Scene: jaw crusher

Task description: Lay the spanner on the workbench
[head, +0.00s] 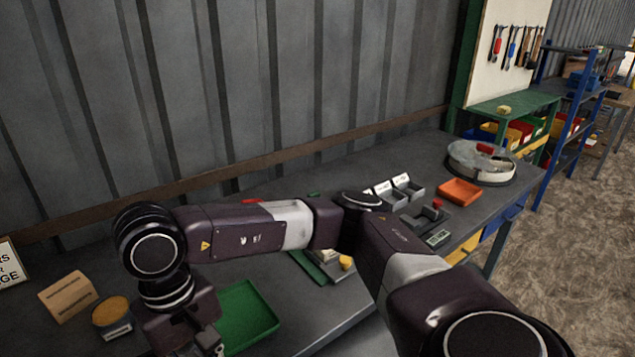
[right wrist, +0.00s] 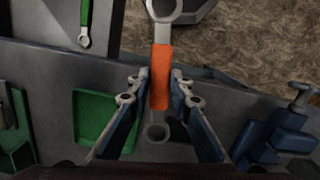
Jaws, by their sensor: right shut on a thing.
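The spanner (right wrist: 160,75) has an orange handle and metal ends. In the right wrist view it lies lengthwise between the fingers of my right gripper (right wrist: 157,88), which is shut on its handle. One ring end shows at the top of that view, partly cut off, and the other below the handle. In the head view my right gripper (head: 195,335) is at the lower left beside the green tray, largely cut off. I cannot make out the spanner there. The grey workbench (head: 300,325) runs along the wall. My left gripper is not in view.
A green tray (head: 245,315), a cardboard box (head: 68,297) and a round tin (head: 112,313) occupy the near bench. An orange tray (head: 460,191) and small bins stand farther along. The right wrist view shows a blue vise (right wrist: 275,135) and a green-handled tool (right wrist: 85,20).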

